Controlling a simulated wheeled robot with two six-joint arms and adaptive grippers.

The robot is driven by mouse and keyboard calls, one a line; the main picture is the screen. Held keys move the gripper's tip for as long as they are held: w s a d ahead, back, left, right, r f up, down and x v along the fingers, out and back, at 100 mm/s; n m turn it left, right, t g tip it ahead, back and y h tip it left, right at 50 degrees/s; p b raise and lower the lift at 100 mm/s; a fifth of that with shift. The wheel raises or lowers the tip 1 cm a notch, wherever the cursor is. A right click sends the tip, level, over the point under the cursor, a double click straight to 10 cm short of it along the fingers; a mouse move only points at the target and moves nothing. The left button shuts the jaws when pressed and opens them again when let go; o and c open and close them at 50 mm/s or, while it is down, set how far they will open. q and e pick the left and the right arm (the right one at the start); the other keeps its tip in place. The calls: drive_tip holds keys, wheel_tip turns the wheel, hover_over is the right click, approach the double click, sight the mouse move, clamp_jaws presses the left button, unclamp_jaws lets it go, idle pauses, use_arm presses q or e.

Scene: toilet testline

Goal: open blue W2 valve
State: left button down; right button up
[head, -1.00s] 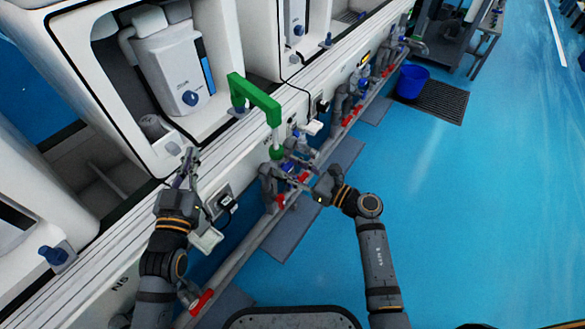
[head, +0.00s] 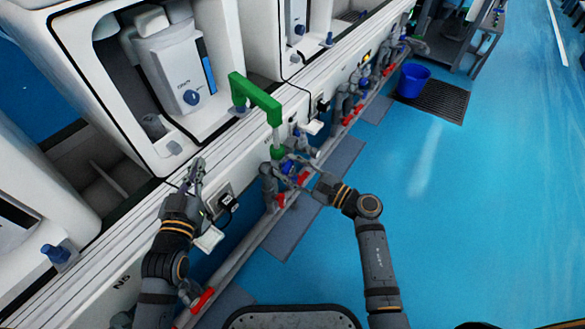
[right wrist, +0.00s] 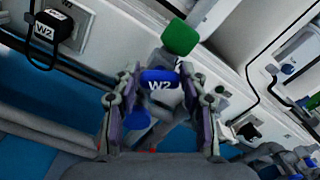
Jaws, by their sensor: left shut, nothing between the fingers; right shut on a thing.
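The blue W2 valve handle (right wrist: 158,82) sits between the two fingers of my right gripper (right wrist: 160,100), with its white W2 label facing the right wrist camera. The right gripper is shut on this handle. In the head view the valve's blue part (head: 287,168) is small and partly covered by my right gripper (head: 297,170). A second blue part (right wrist: 136,124) shows lower between the fingers. My left gripper (head: 194,174) is shut and empty, beside the white station front at the left, away from the valve.
A grey pipe with red handles (head: 280,200) runs along the station. A black W2 plug (right wrist: 52,30) is at upper left. Blue floor (head: 460,210) is open at right.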

drive_tip(key=shift+n, duration=0.4)
drive_tip(key=o, duration=1.1)
drive_tip(key=shift+o, duration=0.2)
drive_tip(key=v, duration=1.2)
